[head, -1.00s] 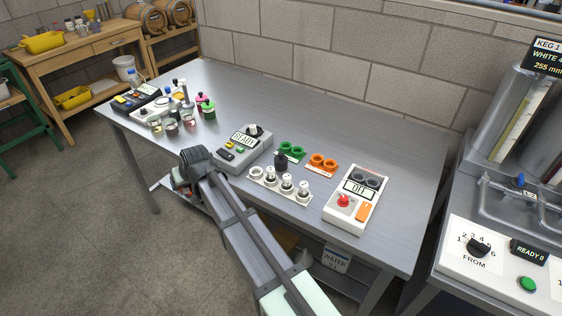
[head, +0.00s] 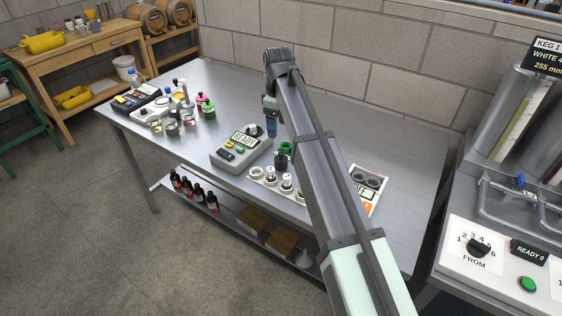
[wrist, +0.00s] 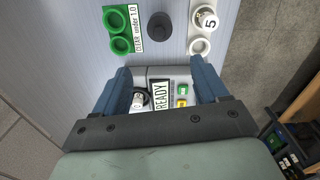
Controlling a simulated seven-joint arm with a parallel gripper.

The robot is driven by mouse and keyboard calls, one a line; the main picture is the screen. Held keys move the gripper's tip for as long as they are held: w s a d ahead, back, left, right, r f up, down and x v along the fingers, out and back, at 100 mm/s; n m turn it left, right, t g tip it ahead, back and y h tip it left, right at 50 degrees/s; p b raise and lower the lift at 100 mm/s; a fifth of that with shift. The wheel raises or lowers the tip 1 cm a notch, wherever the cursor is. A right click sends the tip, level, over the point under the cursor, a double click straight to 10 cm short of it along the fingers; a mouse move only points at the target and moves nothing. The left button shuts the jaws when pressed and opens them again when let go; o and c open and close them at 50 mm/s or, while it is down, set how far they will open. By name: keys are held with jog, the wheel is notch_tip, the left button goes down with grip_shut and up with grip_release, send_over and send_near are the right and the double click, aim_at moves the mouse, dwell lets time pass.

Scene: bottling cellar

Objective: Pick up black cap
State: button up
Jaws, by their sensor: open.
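A small black piece, which looks like the black cap (head: 280,159), stands on the steel bench between the grey READY meter and the white vial rack. In the wrist view the black cap (wrist: 160,27) is a dark round shape with a narrower top, beyond the fingertips and roughly centred between them. My gripper (head: 271,127) points down above the bench, behind the meter. In the wrist view my gripper (wrist: 160,68) has its blue fingers wide apart with nothing held between them. The meter (wrist: 165,73) shows below and between the fingers.
The white rack (head: 256,174) with several vials is in front of the cap. The green ring holder (wrist: 120,45) is on its other side. My arm partly hides the OFF device (head: 373,181) and the orange holder. Several small bottles (head: 190,117) stand at left.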

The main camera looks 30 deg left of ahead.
aim_at(281, 153)
jog(key=f, duration=0.5)
jog(key=d+f, duration=0.1)
jog(key=f, duration=0.2)
jog(key=shift+w+f, duration=0.2)
jog(key=shift+w, duration=0.2)
jog(key=shift+s+f, duration=0.15)
jog(key=shift+f, duration=1.2)
jog(key=shift+s+f, duration=0.1)
jog(key=shift+f, duration=1.2)
jog(key=c, duration=1)
jog(key=shift+r, duration=0.1)
